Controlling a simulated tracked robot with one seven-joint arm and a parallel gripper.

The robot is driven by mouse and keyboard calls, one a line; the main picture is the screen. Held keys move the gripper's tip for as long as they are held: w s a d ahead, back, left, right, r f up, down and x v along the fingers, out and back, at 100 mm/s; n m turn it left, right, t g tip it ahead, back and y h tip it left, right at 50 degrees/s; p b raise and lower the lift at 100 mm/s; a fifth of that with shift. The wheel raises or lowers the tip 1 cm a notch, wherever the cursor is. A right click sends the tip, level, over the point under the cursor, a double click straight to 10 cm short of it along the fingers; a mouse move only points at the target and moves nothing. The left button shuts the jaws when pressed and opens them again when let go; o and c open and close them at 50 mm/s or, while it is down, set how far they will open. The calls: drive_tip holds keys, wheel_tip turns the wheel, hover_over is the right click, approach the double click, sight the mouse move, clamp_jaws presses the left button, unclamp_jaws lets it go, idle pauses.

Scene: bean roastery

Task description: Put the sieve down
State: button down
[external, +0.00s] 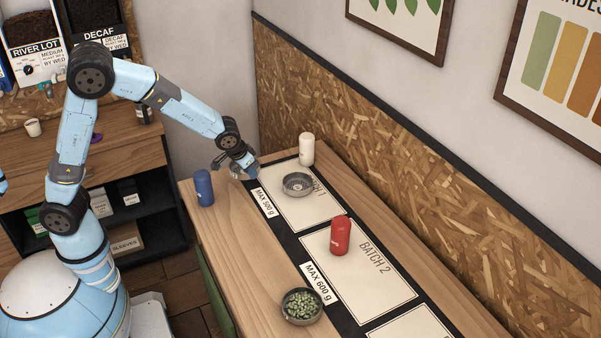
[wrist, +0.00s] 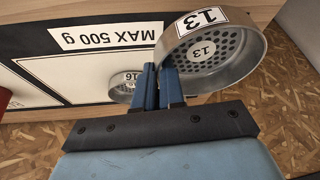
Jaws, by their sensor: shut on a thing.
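My gripper (wrist: 158,82) is shut on the rim of a round metal sieve (wrist: 222,62) with a perforated bottom and labels reading 13. The blue fingers pinch the sieve's near wall, and the sieve extends to the right of them in the wrist view. In the external view my gripper (external: 243,166) is at the far left end of the wooden table (external: 228,232); the held sieve is small and partly hidden there. Another sieve (external: 298,184) rests on the BATCH 1 area; in the wrist view it shows behind my fingers (wrist: 122,93), marked 16.
A blue canister (external: 204,188) stands left of my gripper. A white canister (external: 307,149) is by the wall, and a red canister (external: 340,236) stands on the BATCH 2 mat (external: 375,285). A bowl of green beans (external: 301,307) is nearer the front. The table's left side is mostly bare.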

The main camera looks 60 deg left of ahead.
drive_tip(key=shift+f, duration=3)
drive_tip(key=c, duration=1.2)
unclamp_jaws()
drive_tip(key=shift+c, duration=0.2)
drive_tip(key=s+a+r+h, duration=0.1)
drive_tip(key=s+r, duration=0.5)
drive_tip(key=r, duration=0.3)
drive_tip(key=s+a+r, duration=0.1)
drive_tip(key=s+r, duration=0.6)
drive_tip(key=r, duration=0.3)
drive_tip(key=s+a+r+m, duration=0.1)
drive_tip(key=s+r, duration=0.3)
drive_tip(key=s, duration=0.9)
drive_tip(key=s+a+r+m+t, duration=0.1)
drive_tip(key=s+r, duration=0.3)
drive_tip(key=s, duration=0.8)
drive_tip(key=shift+s+a+r, duration=0.25)
drive_tip(key=shift+s+a, duration=0.15)
drive_tip(key=shift+a, duration=0.1)
